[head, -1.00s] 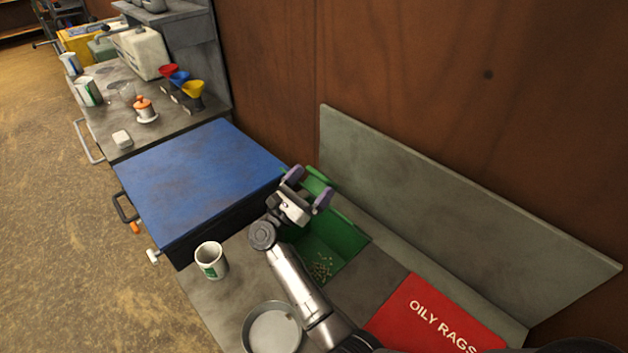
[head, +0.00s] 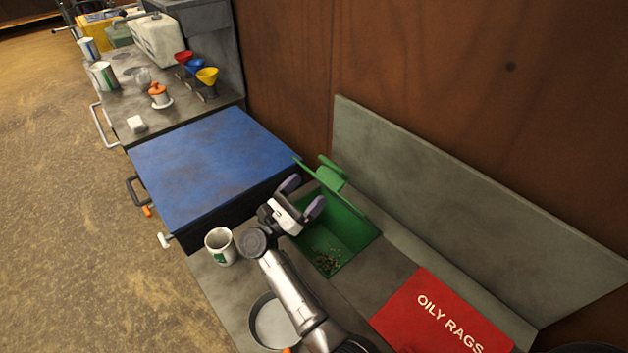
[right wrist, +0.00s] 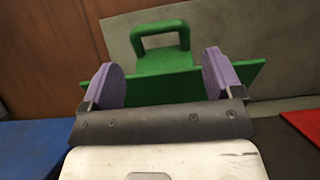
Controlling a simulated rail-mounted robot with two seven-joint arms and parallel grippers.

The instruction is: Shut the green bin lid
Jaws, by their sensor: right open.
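The green bin (head: 345,236) is sunk in the bench, with a little scattered debris on its floor. Its green lid (head: 322,172) stands raised at the bin's far edge, with a loop handle on top. The lid also shows in the right wrist view (right wrist: 160,84), beyond my fingers, its handle above and between them. My right gripper (head: 302,197) is open and empty over the near left part of the bin, apart from the lid as far as I can tell. Its purple finger pads (right wrist: 165,80) are spread wide. My left gripper is out of view.
A blue box-like cover (head: 213,165) stands left of the bin. A red OILY RAGS panel (head: 440,315) lies right of the bin. A grey backboard (head: 470,205) rises behind.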

